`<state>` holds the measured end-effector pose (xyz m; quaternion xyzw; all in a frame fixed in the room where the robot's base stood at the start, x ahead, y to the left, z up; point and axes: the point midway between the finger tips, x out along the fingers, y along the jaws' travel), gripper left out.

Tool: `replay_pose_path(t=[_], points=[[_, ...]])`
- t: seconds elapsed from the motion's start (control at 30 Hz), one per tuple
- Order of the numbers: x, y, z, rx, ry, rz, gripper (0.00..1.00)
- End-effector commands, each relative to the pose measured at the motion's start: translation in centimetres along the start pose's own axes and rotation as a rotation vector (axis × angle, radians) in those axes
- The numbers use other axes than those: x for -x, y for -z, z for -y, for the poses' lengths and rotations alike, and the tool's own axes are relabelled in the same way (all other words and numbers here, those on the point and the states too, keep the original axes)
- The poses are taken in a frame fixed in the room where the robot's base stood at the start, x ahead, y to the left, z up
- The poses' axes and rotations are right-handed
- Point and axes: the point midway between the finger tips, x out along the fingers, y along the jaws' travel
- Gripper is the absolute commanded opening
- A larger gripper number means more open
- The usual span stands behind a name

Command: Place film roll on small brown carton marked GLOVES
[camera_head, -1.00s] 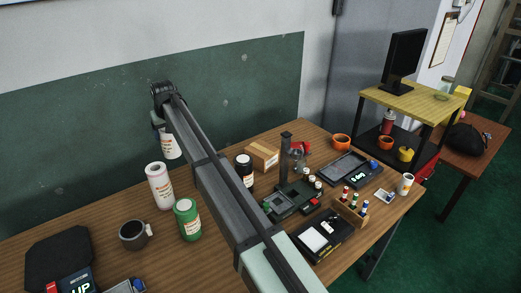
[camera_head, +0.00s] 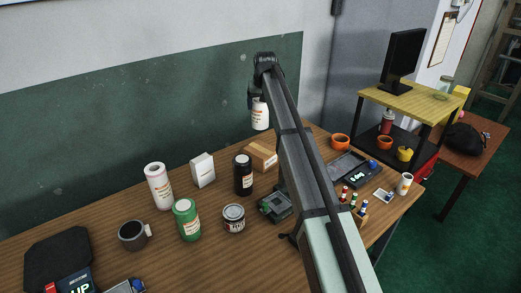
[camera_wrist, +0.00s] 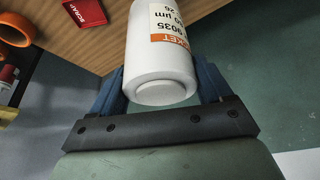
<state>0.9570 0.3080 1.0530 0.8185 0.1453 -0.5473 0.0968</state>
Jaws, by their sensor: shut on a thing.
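The film roll (camera_head: 260,116) is a white cylinder with an orange-and-white label. My gripper (camera_head: 257,94) is shut on it and holds it upright in the air, above and behind the small brown carton (camera_head: 264,152) in the head view. The carton lies on the table with a label on its front, too small to read; my arm hides its right end. In the wrist view the roll (camera_wrist: 161,55) sits between the two blue fingers of my gripper (camera_wrist: 163,80). The carton does not show there.
A white box (camera_head: 203,170), a taller white roll (camera_head: 159,186), a green jar (camera_head: 187,220), a tin (camera_head: 234,218) and a mug (camera_head: 132,235) stand further left. My arm hides much of the table's right side.

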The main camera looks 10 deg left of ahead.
Motion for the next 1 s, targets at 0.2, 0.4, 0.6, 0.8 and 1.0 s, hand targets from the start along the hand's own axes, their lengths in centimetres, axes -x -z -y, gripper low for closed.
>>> replay_pose_path(t=[0.2, 0.4, 0.6, 0.8, 1.0], points=[[0.3, -1.8, 0.2, 0.033, 0.014, 0.000, 0.32], [-1.8, -2.7, 0.2, 0.040, 0.016, 0.001, 0.32], [-4.6, -3.8, 0.2, 0.040, 0.016, 0.001, 0.32], [-5.8, -4.2, 0.2, 0.040, 0.016, -0.001, 0.32], [-8.1, -5.2, 0.2, 0.039, 0.016, 0.000, 0.32]])
